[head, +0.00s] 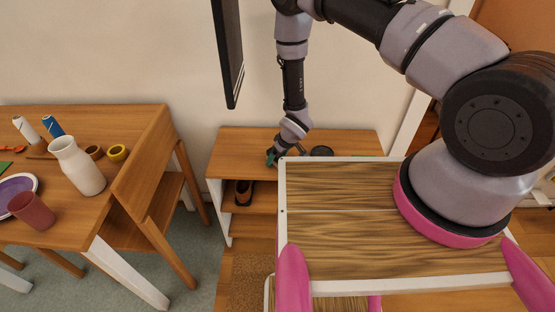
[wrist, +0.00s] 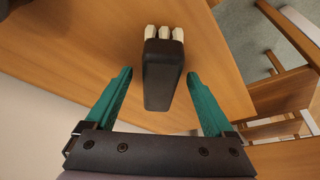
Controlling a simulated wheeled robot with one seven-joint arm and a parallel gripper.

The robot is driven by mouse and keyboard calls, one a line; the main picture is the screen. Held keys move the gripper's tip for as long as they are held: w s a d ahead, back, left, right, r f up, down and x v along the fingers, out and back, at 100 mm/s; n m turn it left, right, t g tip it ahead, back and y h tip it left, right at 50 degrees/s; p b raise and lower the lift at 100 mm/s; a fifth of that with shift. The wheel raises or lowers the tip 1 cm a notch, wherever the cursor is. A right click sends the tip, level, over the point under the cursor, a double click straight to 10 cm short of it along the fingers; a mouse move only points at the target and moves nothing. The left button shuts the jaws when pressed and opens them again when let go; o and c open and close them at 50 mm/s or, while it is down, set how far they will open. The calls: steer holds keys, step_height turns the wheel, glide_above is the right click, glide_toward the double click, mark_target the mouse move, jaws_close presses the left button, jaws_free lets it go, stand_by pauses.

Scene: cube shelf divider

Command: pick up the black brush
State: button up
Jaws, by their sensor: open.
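The black brush (wrist: 163,80) shows in the wrist view, with a dark block-like body and several pale cream tufts at its far end. It appears over the wooden top of the low shelf (head: 235,145). My gripper (wrist: 159,74) is open, with one teal finger to the left of the brush and one to the right. There is a gap on both sides, and I cannot tell how far the brush is below the fingertips. In the head view, my gripper (head: 273,157) is at the shelf top, and I cannot make out the brush there.
A dark round item (head: 321,151) sits on the shelf top, right of my gripper. Dark shoes (head: 243,192) stand in a lower compartment. A dark panel (head: 228,50) hangs above. At left, a table holds a white vase (head: 77,165), a reddish cup (head: 32,211) and a plate.

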steer(key=shift+f, duration=0.25)
stand_by(0.3)
jaws_close()
step_height(320, 180, up, 11)
steer(key=shift+f, duration=0.2)
stand_by(0.5)
steer(key=c, duration=0.8)
jaws_free()
steer(key=c, duration=0.5)
